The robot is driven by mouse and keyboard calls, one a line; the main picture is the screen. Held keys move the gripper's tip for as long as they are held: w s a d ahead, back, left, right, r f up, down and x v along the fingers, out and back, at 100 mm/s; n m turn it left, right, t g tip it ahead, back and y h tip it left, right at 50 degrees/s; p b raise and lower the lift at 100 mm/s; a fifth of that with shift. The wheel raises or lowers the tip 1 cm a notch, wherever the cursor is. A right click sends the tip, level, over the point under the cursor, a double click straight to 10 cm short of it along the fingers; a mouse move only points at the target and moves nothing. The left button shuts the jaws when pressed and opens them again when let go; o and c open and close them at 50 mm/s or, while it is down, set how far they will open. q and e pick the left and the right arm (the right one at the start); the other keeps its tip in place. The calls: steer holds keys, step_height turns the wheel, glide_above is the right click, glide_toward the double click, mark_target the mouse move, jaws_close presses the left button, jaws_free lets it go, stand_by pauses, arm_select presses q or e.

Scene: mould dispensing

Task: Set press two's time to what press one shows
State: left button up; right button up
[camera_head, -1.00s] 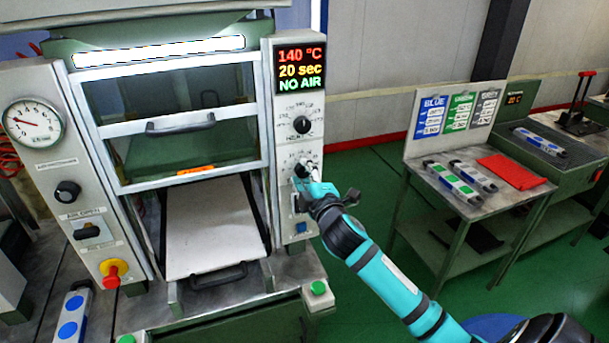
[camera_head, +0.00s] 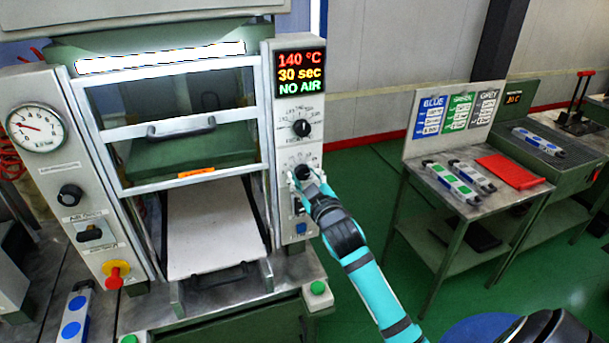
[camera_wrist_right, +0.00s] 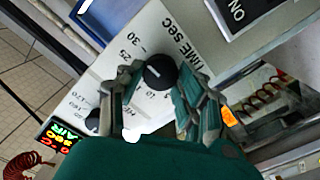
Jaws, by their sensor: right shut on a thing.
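The press in front of me has a display (camera_head: 300,73) reading 140 °C, 30 sec, NO AIR. Below it is the heat knob (camera_head: 301,128). Lower still is the black time knob (camera_head: 302,172), also seen in the right wrist view (camera_wrist_right: 160,70) beside the "TIME SEC" lettering. My right gripper (camera_head: 308,181) is shut on the time knob, one finger on each side of it. The knob's pointer direction is hard to tell. My left gripper is not in view. I cannot tell which press number this is, and no other press display is readable as a time.
The press has a raised guard with a handle (camera_head: 180,128) and a pale plate (camera_head: 215,225) below. A blue-dotted mould (camera_head: 74,315) lies at lower left. A side table (camera_head: 483,204) at right holds moulds, a red folder (camera_head: 511,171) and a colour chart (camera_head: 456,112). Green floor between is open.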

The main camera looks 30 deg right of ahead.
steer(key=shift+f+m, duration=0.1)
steer(key=shift+m, duration=0.3)
steer(key=o, duration=1.1)
steer(key=shift+o, duration=0.2)
steer(key=v, duration=1.2)
